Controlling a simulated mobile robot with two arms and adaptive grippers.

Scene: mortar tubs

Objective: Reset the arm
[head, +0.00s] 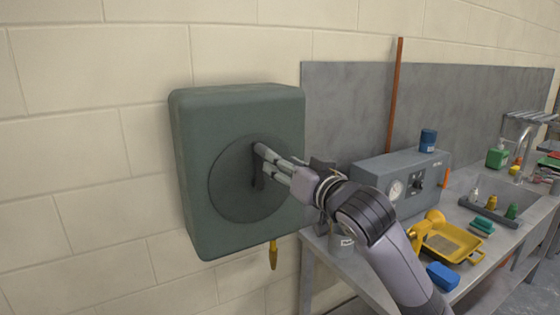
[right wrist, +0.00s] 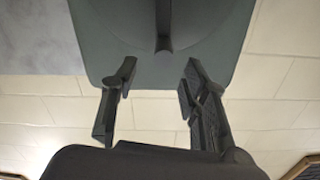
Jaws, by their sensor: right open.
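My right gripper (head: 268,164) is in front of the green wall box (head: 240,103), by the round dark disc (head: 228,190) on its front. A dark lever-like handle (head: 256,168) stands on the disc, partly hidden by the fingers. In the right wrist view the right gripper (right wrist: 159,78) is open, its two fingers well apart with nothing between their tips. The handle (right wrist: 163,22) shows beyond the tips, roughly in line with the gap, on the box (right wrist: 110,58). The left gripper is not in view.
A grey bench (head: 345,269) right of the box holds a grey device with a gauge (head: 396,190), a yellow tray (head: 470,233), a blue block (head: 443,276) and several bottles. An orange-brown pole (head: 395,95) leans against the wall. The wall left of the box is bare.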

